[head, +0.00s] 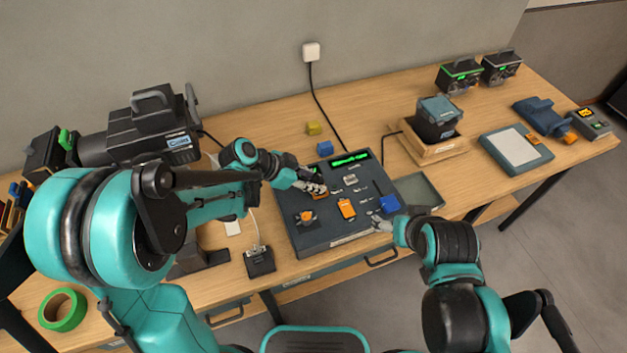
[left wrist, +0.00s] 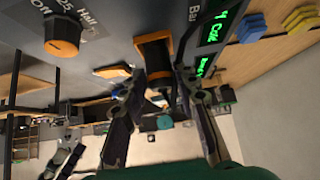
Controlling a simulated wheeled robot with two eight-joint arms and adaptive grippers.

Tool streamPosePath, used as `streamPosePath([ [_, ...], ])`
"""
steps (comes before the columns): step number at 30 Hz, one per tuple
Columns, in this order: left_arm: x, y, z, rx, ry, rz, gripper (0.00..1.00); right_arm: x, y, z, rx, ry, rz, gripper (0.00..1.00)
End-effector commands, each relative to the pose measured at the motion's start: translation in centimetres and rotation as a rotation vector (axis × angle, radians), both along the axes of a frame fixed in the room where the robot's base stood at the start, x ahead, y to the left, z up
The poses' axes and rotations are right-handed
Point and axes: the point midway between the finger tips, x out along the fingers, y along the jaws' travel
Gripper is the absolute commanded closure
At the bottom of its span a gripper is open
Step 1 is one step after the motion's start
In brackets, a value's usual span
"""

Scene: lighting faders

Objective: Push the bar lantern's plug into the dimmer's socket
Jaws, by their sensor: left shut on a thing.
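The dark dimmer desk (head: 318,238) lies at the middle of the table in the head view, with faders, an orange switch and a lit green display. My left gripper (head: 317,187) is over its upper left part. In the left wrist view, my left gripper (left wrist: 162,82) is shut on a dark plug (left wrist: 159,79), lined up with the orange-rimmed socket (left wrist: 153,46). I cannot tell how deep the plug sits. My right gripper (head: 381,223) is at the desk's right edge near a blue block (head: 389,204); its jaws are too small to read.
A large black lantern (head: 150,130) stands at the left. A yellow block (head: 313,128) and a blue block (head: 325,148) lie behind the desk, near a black cable (head: 328,112) from the wall.

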Motion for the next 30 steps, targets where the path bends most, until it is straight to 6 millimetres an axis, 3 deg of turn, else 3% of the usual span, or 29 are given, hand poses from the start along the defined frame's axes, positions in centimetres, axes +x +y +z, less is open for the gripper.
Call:
streamPosePath([
  [9, -0.1, 0.0, -0.1, 0.003, 0.001, -0.001, 1.00, 0.0, 0.0, 0.0, 0.000, 0.000, 0.000, 0.23],
  [10, -0.1, 0.0, -0.1, 0.003, 0.001, -0.001, 0.65, 0.0, 0.0, 0.0, 0.000, 0.000, 0.000, 0.23],
  [12, -0.1, 0.0, -0.1, 0.003, 0.001, -0.001, 0.46, 0.0, 0.0, 0.0, 0.000, 0.000, 0.000, 0.23],
  [23, -0.1, 0.2, 0.2, 0.002, 0.001, 0.000, 0.46, 0.0, 0.0, 0.0, 0.000, 0.000, 0.000, 0.23],
  [30, -1.2, 2.8, 3.0, 0.001, 0.001, 0.004, 0.46, 0.0, 0.0, 0.0, 0.000, 0.000, 0.000, 0.23],
])
